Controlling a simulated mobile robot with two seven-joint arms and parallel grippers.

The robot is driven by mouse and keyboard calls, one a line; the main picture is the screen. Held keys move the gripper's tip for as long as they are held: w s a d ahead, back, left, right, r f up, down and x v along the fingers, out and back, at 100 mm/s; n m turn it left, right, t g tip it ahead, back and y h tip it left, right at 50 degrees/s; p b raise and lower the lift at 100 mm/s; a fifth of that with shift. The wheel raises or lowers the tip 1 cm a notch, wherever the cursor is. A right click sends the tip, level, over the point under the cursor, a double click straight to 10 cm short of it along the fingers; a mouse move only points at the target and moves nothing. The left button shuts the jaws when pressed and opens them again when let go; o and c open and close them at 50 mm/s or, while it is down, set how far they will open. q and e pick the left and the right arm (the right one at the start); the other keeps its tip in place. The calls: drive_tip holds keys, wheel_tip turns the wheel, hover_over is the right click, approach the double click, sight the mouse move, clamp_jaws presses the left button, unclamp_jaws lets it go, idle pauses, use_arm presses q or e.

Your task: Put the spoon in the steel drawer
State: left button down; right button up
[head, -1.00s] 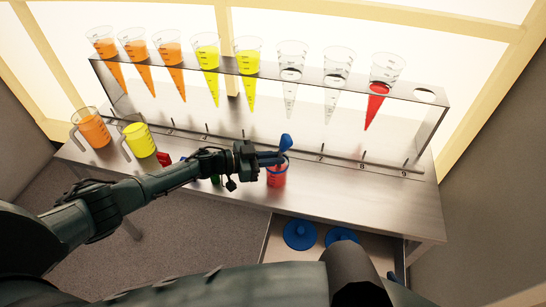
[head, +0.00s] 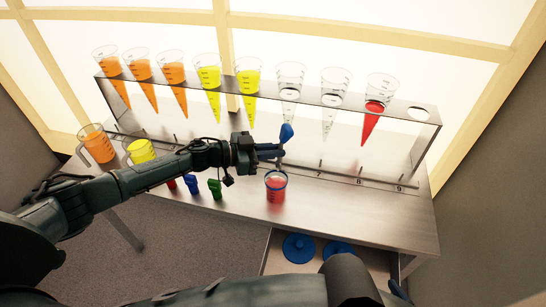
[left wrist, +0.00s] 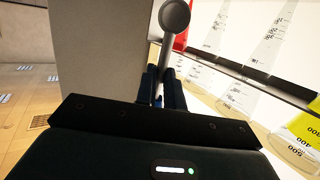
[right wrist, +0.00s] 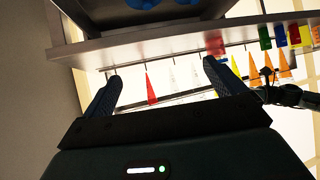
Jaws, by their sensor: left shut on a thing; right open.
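My left gripper (head: 272,151) is shut on the spoon (head: 287,132), which has a blue upper end and a grey shaft. It holds the spoon upright above the beaker of red juice (head: 275,187). In the left wrist view the spoon's round grey bowl (left wrist: 174,15) extends beyond the fingers. The steel drawer (head: 268,252) is pulled open under the table's front right, with blue round items (head: 299,247) inside; my arm hides part of it. My right gripper (right wrist: 158,88) is open and empty in the right wrist view.
A steel rack (head: 425,145) holding several cones of juice stands along the back of the table. Orange (head: 97,143) and yellow (head: 141,151) jugs stand at the left. Small red, blue and green (head: 215,188) items sit near the front edge. The table's right front is clear.

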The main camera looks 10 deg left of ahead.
use_arm(q)
wheel_tip(320, 180, up, 2)
idle(0.5)
